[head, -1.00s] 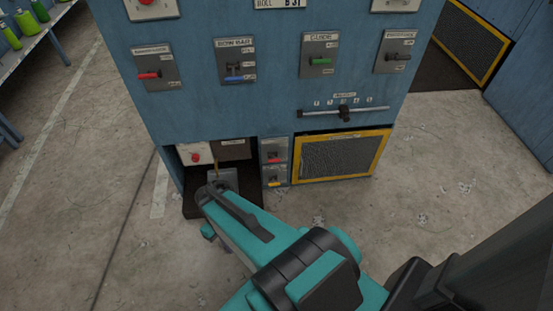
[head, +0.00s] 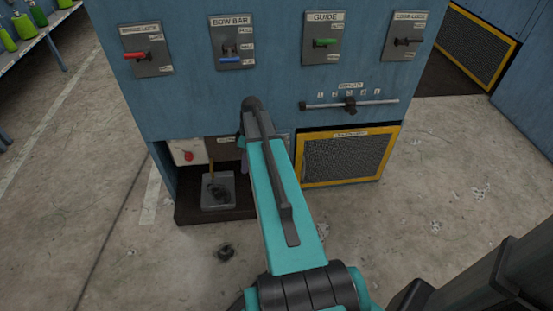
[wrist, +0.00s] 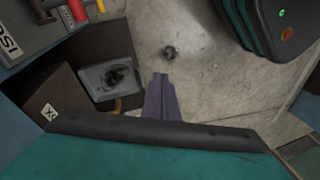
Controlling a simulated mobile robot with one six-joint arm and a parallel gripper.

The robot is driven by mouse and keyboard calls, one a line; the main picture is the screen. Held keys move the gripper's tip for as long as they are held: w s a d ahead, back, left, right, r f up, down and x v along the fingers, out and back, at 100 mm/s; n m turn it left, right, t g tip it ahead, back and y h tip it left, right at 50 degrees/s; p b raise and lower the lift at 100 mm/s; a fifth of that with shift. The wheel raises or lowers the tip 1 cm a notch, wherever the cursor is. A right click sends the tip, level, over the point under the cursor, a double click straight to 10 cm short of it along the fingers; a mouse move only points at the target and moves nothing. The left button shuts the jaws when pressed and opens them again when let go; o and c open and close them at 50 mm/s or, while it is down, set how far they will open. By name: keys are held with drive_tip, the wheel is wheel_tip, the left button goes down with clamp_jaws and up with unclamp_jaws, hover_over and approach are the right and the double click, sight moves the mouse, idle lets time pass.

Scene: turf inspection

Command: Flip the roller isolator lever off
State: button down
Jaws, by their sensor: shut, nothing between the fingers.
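My gripper (wrist: 160,90) has slim purple fingers that are closed together and empty, hanging over the floor beside the cabinet's lower opening. A sliver of it shows in the head view (head: 243,162), mostly behind my arm. At the upper left of the wrist view is a grey panel (wrist: 20,25), cut off by the frame, with the letters "ISO", a red handle (wrist: 76,10) and a black part (wrist: 40,12). A yellow handle (wrist: 97,5) is beside it. I cannot tell which one is the roller isolator lever, or its position. The fingers are apart from these handles.
The blue cabinet (head: 200,95) has several labelled lever plates and a slider (head: 350,105). A yellow-framed mesh panel (head: 342,160) is low on the right. A grey box (head: 218,190) sits in the lower opening. A small dark object (head: 226,253) lies on the floor.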

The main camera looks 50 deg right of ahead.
drive_tip(key=s+d+r+n+t+b, duration=0.1)
drive_tip(key=d+r+b, duration=0.2)
drive_tip(key=d, duration=0.6)
drive_tip(key=s+d+r+n+t+b, duration=0.1)
drive_tip(key=s+d+r+n+b, duration=0.1)
drive_tip(key=d+r+b, duration=0.2)
drive_tip(key=d+r, duration=0.3)
drive_tip(key=d, duration=0.2)
drive_tip(key=shift+d+r, duration=0.15)
drive_tip(key=shift+d, duration=0.05)
drive_tip(key=b+x, duration=0.1)
drive_tip(key=x, duration=0.3)
drive_tip(key=b+x, duration=0.2)
drive_tip(key=x, duration=0.2)
drive_tip(key=d+b+x, duration=0.1)
drive_tip(key=b+x, duration=0.1)
drive_tip(key=x, duration=0.2)
drive_tip(key=shift+s+a+f, duration=0.1)
drive_tip(key=shift+f, duration=0.4)
drive_tip(key=shift+f+b, duration=0.3)
drive_tip(key=shift+f, duration=0.3)
drive_tip(key=shift+s+f+t+h, duration=0.1)
drive_tip(key=shift+s+t+h, duration=0.2)
